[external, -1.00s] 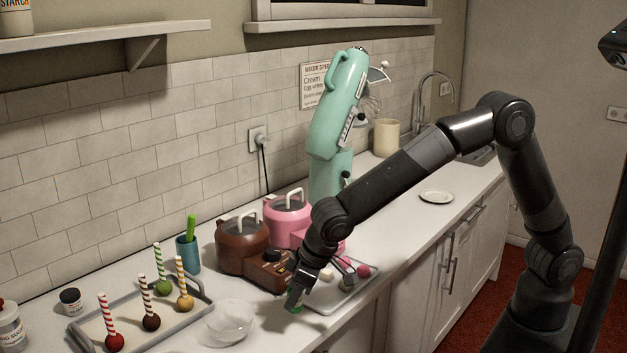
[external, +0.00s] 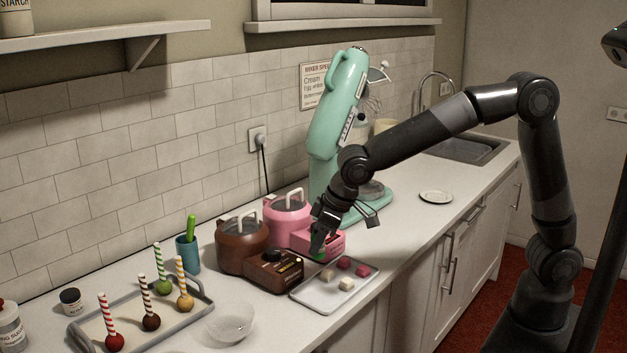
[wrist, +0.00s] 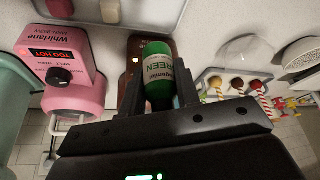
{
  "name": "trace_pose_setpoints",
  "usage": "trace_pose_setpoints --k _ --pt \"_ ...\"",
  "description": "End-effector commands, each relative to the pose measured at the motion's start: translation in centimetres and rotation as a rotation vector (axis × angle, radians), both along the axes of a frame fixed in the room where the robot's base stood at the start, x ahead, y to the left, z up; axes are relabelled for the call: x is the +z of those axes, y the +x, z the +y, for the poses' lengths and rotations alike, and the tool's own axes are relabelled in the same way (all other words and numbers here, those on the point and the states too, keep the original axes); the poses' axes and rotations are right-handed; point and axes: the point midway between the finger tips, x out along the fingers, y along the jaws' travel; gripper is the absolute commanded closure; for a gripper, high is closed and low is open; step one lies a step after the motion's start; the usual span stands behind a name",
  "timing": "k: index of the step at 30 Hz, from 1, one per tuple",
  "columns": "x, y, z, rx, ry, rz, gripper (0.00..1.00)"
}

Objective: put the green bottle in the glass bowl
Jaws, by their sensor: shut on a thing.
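The green bottle (wrist: 158,68) shows between my gripper's two dark fingers in the wrist view, with its label facing the camera. My gripper (external: 319,248) is shut on it and holds it up in front of the pink melting pot, near the small tray. In the external view only a bit of green (external: 318,257) shows below the fingers; the rest is hidden. The clear glass bowl (external: 230,323) stands on the counter at the front, left of my gripper. It looks empty, and it also shows in the wrist view (wrist: 246,52).
A tray (external: 318,298) with several small cubes lies below my gripper. The brown pot (external: 242,246) and pink pot (external: 289,219) stand behind. A grey tray (external: 80,328) with cake pops on striped sticks is left of the bowl. A mint mixer (external: 338,120) stands further back.

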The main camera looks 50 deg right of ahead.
Motion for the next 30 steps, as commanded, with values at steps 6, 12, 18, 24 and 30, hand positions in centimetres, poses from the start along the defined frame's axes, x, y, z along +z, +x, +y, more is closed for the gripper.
trace_pose_setpoints --k 6,12,18,24,30 --pt "0.3 0.6 1.1 0.001 0.001 -0.001 0.93" --pt "1.4 2.7 5.8 0.002 0.002 0.002 0.93" --pt "2.5 4.7 11.9 -0.003 0.003 0.004 0.93" --pt "3.2 5.6 17.6 -0.008 0.001 0.001 0.93" --pt "3.5 5.5 21.7 -0.015 0.001 0.000 0.93"
